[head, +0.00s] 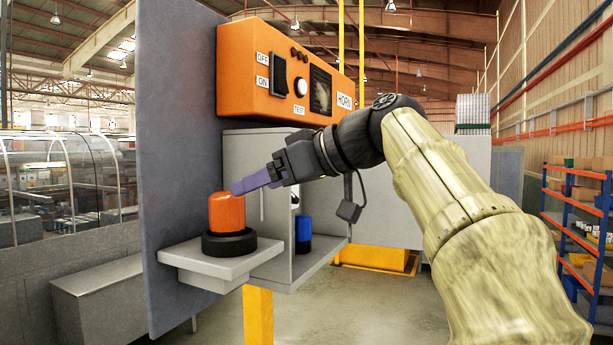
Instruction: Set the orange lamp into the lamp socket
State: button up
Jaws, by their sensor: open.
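The orange lamp (226,213) stands upright in a black round ring (229,243), which looks like the lamp socket, on a light grey shelf (190,254). The ring surrounds the lamp's lower end; I cannot tell how deep the lamp sits. My gripper (238,187) has purple fingers and points left and slightly down, its tips at the lamp's upper right edge. It is open and holds nothing. The fingers overlap in this view, so the gap between them and any contact with the lamp are hard to see.
A blue lamp-like object (303,229) stands in the open grey cabinet (268,158), right of the shelf. An orange control box (255,69) with switch, button and horn label hangs above my gripper. A tall grey panel (182,140) stands behind the shelf.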

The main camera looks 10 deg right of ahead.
jog(key=v, duration=0.7)
jog(key=shift+b, duration=0.35)
jog(key=shift+s+d+r, duration=0.1)
jog(key=shift+d, duration=0.05)
dwell(0.3)
